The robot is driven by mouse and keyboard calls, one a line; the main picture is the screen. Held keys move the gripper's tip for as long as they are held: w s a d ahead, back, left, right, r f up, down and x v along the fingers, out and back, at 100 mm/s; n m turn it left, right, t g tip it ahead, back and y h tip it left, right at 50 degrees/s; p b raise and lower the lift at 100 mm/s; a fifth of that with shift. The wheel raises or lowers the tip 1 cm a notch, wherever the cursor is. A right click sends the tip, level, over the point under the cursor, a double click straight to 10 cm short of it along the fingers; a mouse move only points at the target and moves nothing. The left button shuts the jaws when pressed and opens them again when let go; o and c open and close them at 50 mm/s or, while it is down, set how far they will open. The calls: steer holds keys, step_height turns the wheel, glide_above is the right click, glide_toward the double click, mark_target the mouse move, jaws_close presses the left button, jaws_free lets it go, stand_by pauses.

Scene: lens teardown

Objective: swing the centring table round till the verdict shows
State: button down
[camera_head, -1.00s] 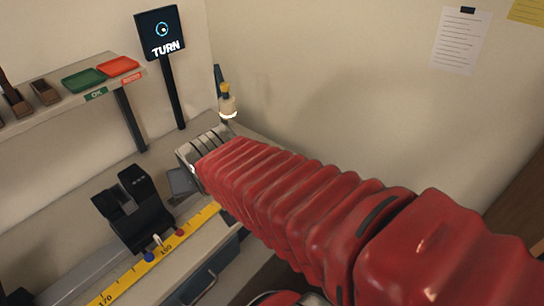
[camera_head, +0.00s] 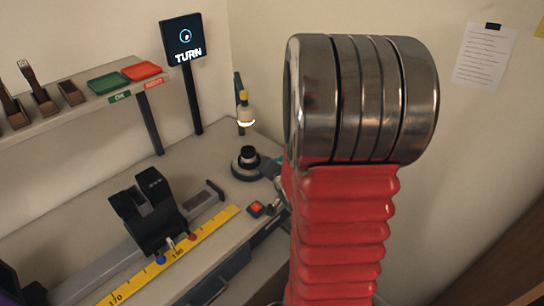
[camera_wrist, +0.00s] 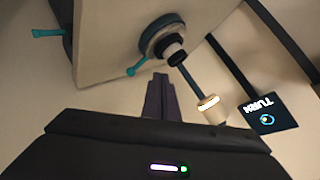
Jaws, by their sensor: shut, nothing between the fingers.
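The centring table (camera_head: 246,172) is a round dark disc on the bench with a black and silver cylindrical piece (camera_head: 249,156) standing at its middle. In the wrist view the table (camera_wrist: 150,44) is near the top centre, with a teal handle (camera_wrist: 138,66) sticking out from its side. My gripper (camera_wrist: 159,78) is shut and empty, its fingertips a little below and right of the handle in that picture, apparently apart from it. The head view hides my gripper behind my arm. The display (camera_head: 183,38) reads TURN under a ring sign; it also shows upside down in the wrist view (camera_wrist: 268,114).
A small lamp-like post (camera_head: 244,112) stands behind the table. A red button box (camera_head: 256,209), a black carriage (camera_head: 150,215) and a yellow ruler (camera_head: 205,233) lie in front and left. The shelf holds a green tray (camera_head: 110,83) and a red tray (camera_head: 142,70).

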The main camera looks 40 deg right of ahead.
steer(key=s+d+f+m+t+h, duration=0.1)
steer(key=s+d+f+m+t, duration=0.2)
steer(key=s+d+f+m, duration=0.3)
steer(key=s+f+m, duration=0.1)
steer(key=m, duration=0.1)
steer(key=shift+s+d+f+m+t+h, duration=0.2)
steer(key=shift+d+f+m+t+h, duration=0.05)
steer(key=shift+d+m+t+h, duration=0.1)
steer(key=x, duration=1.4)
steer(key=shift+f, duration=0.15)
